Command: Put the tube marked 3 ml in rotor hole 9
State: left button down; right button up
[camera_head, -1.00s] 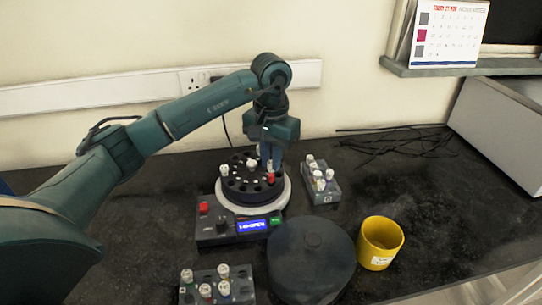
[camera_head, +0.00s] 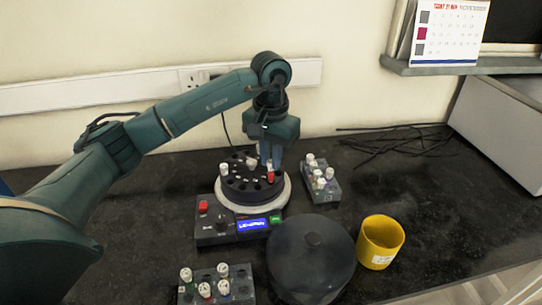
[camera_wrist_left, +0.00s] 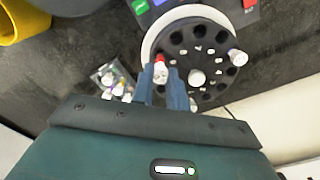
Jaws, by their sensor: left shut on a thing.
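The dark rotor (camera_head: 238,184) sits on the centrifuge, with a pale ring around it. It also shows in the left wrist view (camera_wrist_left: 183,38), with several open holes. Two other white-capped tubes (camera_wrist_left: 197,77) (camera_wrist_left: 237,57) stand in the rotor. Tube markings and hole numbers are unreadable. My right gripper is not seen.
A tube rack (camera_head: 331,194) stands right of the rotor, and another (camera_head: 241,272) at the front. The dark round lid (camera_head: 312,265) and the yellow mug (camera_head: 380,243) stand front right. Cables (camera_head: 395,145) lie behind. The control panel (camera_head: 225,224) faces front.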

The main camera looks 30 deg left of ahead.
aim_at(271, 181)
pick_arm(q)
jog(key=shift+f+b, duration=0.45)
jog(key=shift+f, duration=0.1)
dwell(0.9)
jog(key=shift+f+b, duration=0.9)
jog(key=shift+f, duration=0.25)
jog(key=shift+f, duration=0.15)
jog(key=c, duration=1.3)
grip_release()
jog(key=shift+o, duration=0.5)
jog(key=shift+o, duration=1)
